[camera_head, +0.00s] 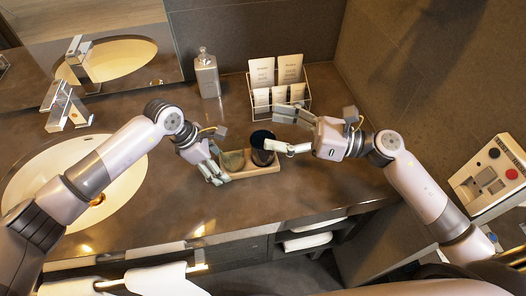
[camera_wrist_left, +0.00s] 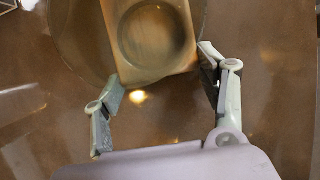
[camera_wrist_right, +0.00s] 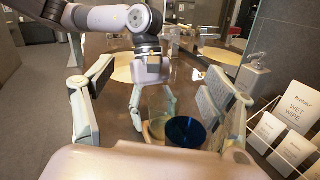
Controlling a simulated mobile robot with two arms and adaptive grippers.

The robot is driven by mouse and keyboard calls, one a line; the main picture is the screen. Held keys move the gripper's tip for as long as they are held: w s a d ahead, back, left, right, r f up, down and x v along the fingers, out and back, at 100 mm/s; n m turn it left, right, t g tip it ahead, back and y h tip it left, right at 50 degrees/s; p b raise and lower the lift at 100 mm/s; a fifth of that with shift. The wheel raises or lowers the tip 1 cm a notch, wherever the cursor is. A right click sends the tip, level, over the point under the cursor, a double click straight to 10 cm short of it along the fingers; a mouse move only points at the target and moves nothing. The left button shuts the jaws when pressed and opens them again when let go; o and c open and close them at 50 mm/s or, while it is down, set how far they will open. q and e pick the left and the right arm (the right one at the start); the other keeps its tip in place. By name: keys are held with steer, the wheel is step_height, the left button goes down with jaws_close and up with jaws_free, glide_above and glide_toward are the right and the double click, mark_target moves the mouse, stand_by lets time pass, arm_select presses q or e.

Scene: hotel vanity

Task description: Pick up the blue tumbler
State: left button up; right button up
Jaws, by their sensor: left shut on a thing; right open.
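The dark blue tumbler (camera_head: 262,155) stands upright at the right end of a small wooden tray (camera_head: 262,171). In the right wrist view, the blue tumbler (camera_wrist_right: 186,133) shows between the spread fingers. My right gripper (camera_head: 281,130) is open beside it, near its rim. A clear glass tumbler (camera_head: 232,161) is left of the blue one, at the tray's left part. In the left wrist view, the clear tumbler (camera_wrist_left: 62,45) shows as a large transparent ring over the tray's round recess.
A card rack (camera_head: 282,97) stands behind the tumblers against the wall. A soap dispenser (camera_head: 207,76) is at the back, and a sink (camera_head: 118,190) with a faucet (camera_head: 66,104) lies left. The counter right of the tray is clear.

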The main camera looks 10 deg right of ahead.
mark_target(263, 151)
steer(key=w+d+f+t+h, duration=0.1)
steer(key=d+f, duration=0.1)
steer(key=f, duration=0.4)
steer(key=w+d+f+t+h, duration=0.1)
steer(key=d+f+t, duration=0.15)
steer(key=f, duration=0.25)
steer(key=shift+g, duration=0.35)
steer(key=x, duration=0.6)
steer(key=shift+a+f, duration=0.15)
steer(key=shift+a, duration=0.05)
steer(key=shift+c, duration=0.3)
steer(key=c, duration=1.7)
